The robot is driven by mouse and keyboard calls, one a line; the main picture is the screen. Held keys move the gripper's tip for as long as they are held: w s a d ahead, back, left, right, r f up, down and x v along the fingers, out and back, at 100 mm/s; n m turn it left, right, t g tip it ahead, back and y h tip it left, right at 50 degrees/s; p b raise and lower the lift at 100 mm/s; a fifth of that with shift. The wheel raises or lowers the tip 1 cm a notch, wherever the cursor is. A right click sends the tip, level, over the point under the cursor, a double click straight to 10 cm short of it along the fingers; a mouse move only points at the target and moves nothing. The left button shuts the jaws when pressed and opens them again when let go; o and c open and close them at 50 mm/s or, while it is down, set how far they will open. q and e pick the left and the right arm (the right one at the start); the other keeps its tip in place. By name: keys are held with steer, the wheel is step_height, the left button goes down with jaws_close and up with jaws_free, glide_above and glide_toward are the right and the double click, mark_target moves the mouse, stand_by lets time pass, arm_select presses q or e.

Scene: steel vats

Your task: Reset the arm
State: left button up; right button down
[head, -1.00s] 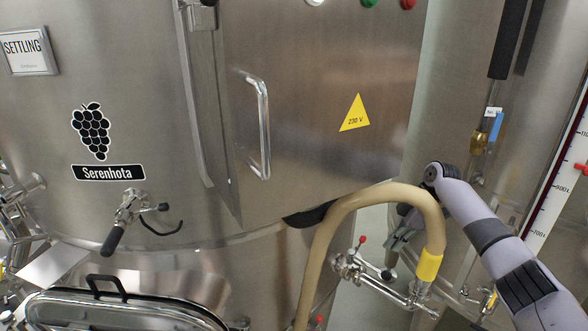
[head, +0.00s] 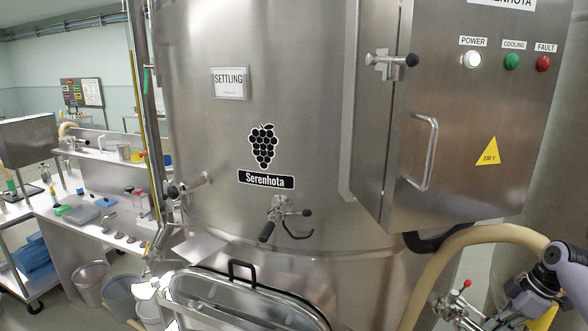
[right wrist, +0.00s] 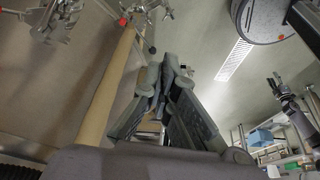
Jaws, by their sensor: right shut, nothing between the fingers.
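My right arm (head: 562,268) comes in at the lower right of the head view, in front of the beige hose. My right gripper (right wrist: 168,72) shows in the middle of the right wrist view, its two dark fingers shut with nothing between them. In the head view the right gripper (head: 508,312) is low at the right, partly cut off by the bottom edge. A grey and dark arm-like part (right wrist: 292,108) shows small at the right of the right wrist view. It may be my left arm, and its jaws are too small to read. No left arm shows in the head view.
The steel vat (head: 310,130) labelled Serenhota fills the middle. A steel control cabinet (head: 450,200) with a handle stands at the right. The beige hose (head: 440,262) curves close beside my right arm. A valve with a red knob (head: 455,298) is near the gripper. A cluttered workbench (head: 65,235) stands left.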

steer(key=s+a+f+m+h+b, duration=0.15)
steer(key=s+f, duration=0.25)
steer(key=f, duration=1)
steer(key=s+a+f+m+h+b, duration=0.1)
steer(key=s+a+f+m+b, duration=0.3)
steer(key=f, duration=1.1)
steer(key=s+a+f+m+h+b, duration=0.1)
steer(key=s+f, duration=0.4)
steer(key=f, duration=0.9)
steer(key=s+a+f+m+b, duration=0.15)
steer(key=s+a+f, duration=0.25)
steer(key=s+f, duration=0.45)
steer(key=s+a+f+b, duration=0.3)
steer(key=s+f, duration=0.5)
steer(key=s, duration=0.2)
arm_select(q)
step_height(320, 180, down, 14)
steer(key=w+d+b, duration=0.1)
steer(key=b, duration=0.1)
steer(key=shift+r, duration=0.25)
arm_select(e)
steer(key=s+a+f+m, duration=0.1)
steer(key=s+a+f, duration=0.2)
steer(key=s, duration=0.6)
steer(key=s+a+f+m, duration=0.1)
steer(key=s+a+f, duration=0.3)
steer(key=s+a, duration=0.3)
steer(key=s, duration=0.3)
steer(key=shift+a+f+g, duration=0.2)
steer(key=shift+g, duration=0.2)
